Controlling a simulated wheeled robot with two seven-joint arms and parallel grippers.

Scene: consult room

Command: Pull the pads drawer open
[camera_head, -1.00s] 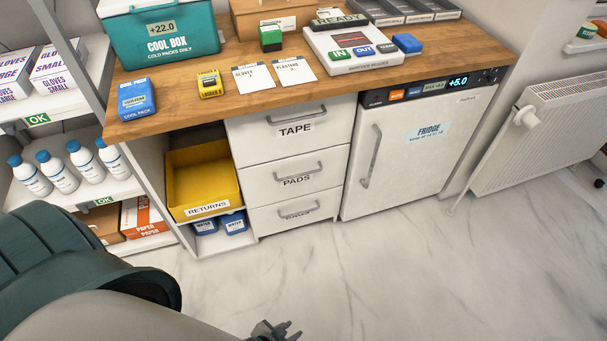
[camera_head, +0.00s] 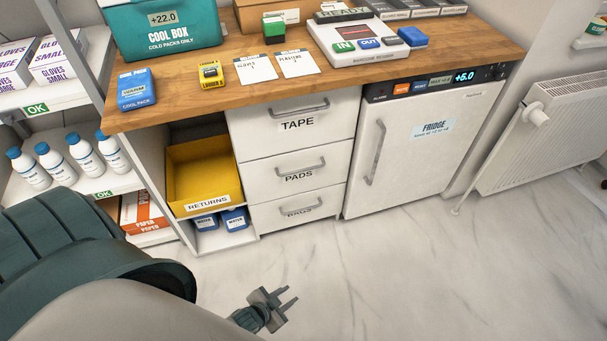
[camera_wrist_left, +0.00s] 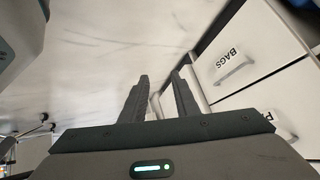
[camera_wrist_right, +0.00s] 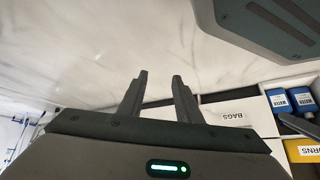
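The pads drawer (camera_head: 265,184) is the middle of three white drawers under the wooden counter and looks shut. Its grey bar handle (camera_head: 300,167) sits above the PADS label. My left gripper (camera_head: 288,296) is open and empty, in front of and below the drawers over the floor. In the left wrist view, its two fingers (camera_wrist_left: 160,88) stand apart, with the BAGS drawer (camera_wrist_left: 240,62) beyond them and a partly cut-off label (camera_wrist_left: 278,122) at the right edge. My right gripper (camera_wrist_right: 158,84) is open and empty in its wrist view, with the BAGS front to its right; the head view does not show it.
The tape drawer (camera_head: 255,128) is above and a fridge (camera_head: 420,150) stands to the right. A yellow returns bin (camera_head: 200,175) and blue water packs (camera_head: 234,219) are to the left. The marble floor (camera_head: 390,270) before the drawers is clear.

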